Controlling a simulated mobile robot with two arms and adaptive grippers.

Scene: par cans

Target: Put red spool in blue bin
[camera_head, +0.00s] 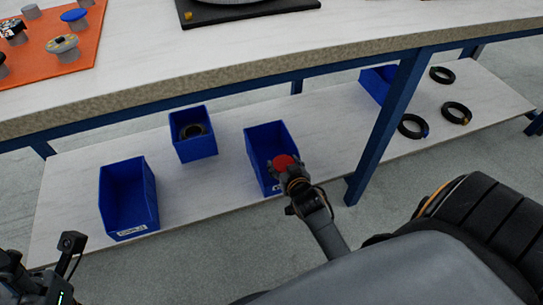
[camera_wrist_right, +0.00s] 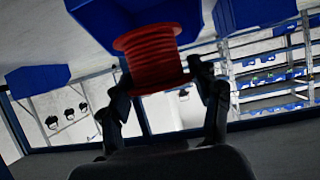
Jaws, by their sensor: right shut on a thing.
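A red spool (camera_head: 284,162) is held between the fingers of my right gripper (camera_head: 290,175), over the front part of a blue bin (camera_head: 265,138) on the lower shelf. In the right wrist view the red spool (camera_wrist_right: 148,58) sits between the two dark fingers of the right gripper (camera_wrist_right: 160,85), with blue bin walls (camera_wrist_right: 105,22) just behind it. Whether the spool touches the bin, I cannot tell. Dark parts of my left arm (camera_head: 30,285) show at the lower left corner; its fingers are not clear.
Another blue bin (camera_head: 128,200) stands to the left and looks empty. A third bin (camera_head: 193,148) holds a dark ring. A table leg (camera_head: 385,130) stands right of the gripper. Black coils (camera_head: 457,112) lie on the shelf (camera_head: 80,185); the tabletop (camera_head: 180,50) overhangs it.

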